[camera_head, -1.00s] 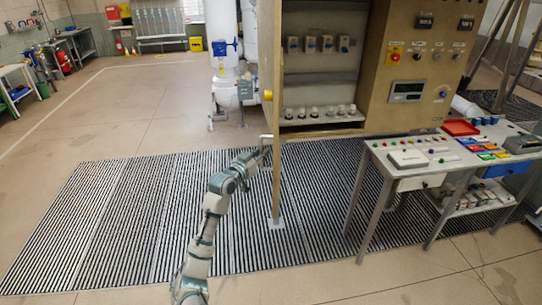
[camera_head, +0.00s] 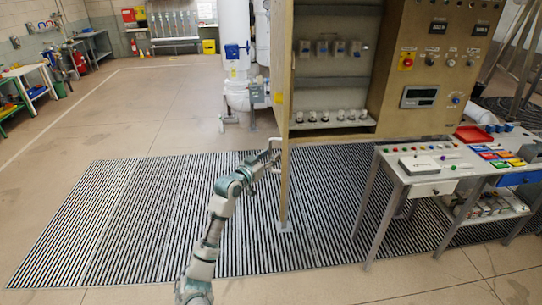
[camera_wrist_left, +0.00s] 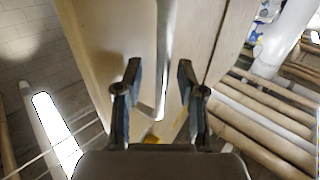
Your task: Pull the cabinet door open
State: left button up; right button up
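The tan cabinet door (camera_head: 285,170) stands swung open and shows nearly edge-on in the head view, at the left of the cabinet. The cabinet's interior is exposed. A pale bar handle (camera_wrist_left: 162,50) is on the door face in the left wrist view. My left gripper (camera_head: 274,153) is at the door's left side, by the handle. In the wrist view my left gripper (camera_wrist_left: 158,92) has its two dark fingers spread on either side of the bar, with gaps on both sides. My right gripper is not in view.
A grey workbench (camera_head: 400,168) with buttons and a red tray (camera_head: 473,134) stands right of the door. White pipes with a blue valve (camera_head: 233,51) stand behind it. Striped floor matting (camera_head: 130,215) lies beneath. The floor at left is open.

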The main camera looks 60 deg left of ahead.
pick_arm(q)
jog(key=v, duration=1.1)
jog(key=shift+a, duration=0.15)
jog(key=shift+f, duration=0.1)
